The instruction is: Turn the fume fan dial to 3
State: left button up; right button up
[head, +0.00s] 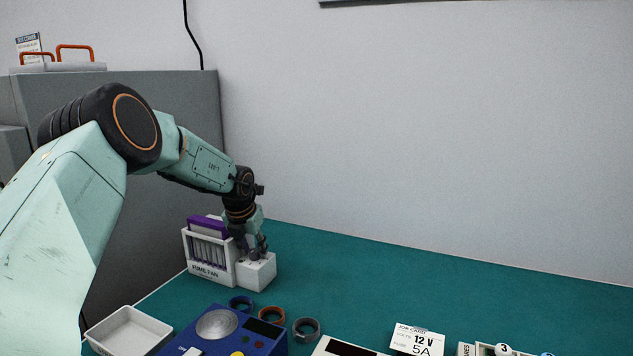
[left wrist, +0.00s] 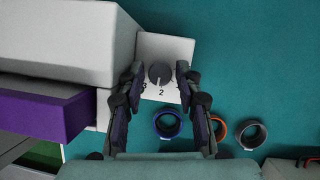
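The fume fan (head: 207,258) is a white unit with a purple-topped slotted part, on the green table at the left. Its low white control box (head: 257,272) is at its right end. In the left wrist view the dark round dial (left wrist: 159,73) sits on the box's white face, with a 2 below it and a 3 at lower left. A light mark on the dial seems to face the 2. My left gripper (head: 252,252) is above the box, pointing down. In the wrist view its fingers (left wrist: 160,80) are apart on either side of the dial; contact cannot be told. My right gripper is not in view.
Blue, orange and grey rings (head: 271,315) lie in front of the box. A blue device (head: 265,343), a white tray (head: 130,330) and a job card (head: 418,340) are nearer. A grey cabinet (head: 160,200) stands at the left. The table's back right is clear.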

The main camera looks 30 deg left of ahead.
pick_arm(q)
jog(key=shift+d+n+y+p, duration=0.1)
jog(key=shift+n+y+p, duration=0.4)
jog(key=shift+n, duration=0.5)
jog(key=n+g, duration=0.1)
jog(key=n, duration=0.1)
jog(key=shift+n+y+p, duration=0.3)
jog(key=shift+p, duration=0.1)
jog(key=v, duration=0.8)
jog(key=w+a+r+m+t+y, duration=0.2)
jog(key=w+a+r+t+y, duration=0.15)
jog(key=w+r+t, duration=0.35)
jog(key=w+d+m+t+h+b, duration=0.2)
jog(key=w+d+m+b, duration=0.3)
jog(key=d+m, duration=0.6)
jog(key=shift+w+d+f+m+t+h, duration=0.3)
jog(key=shift+w+d+h, duration=0.55)
jog(key=shift+w, duration=0.45)
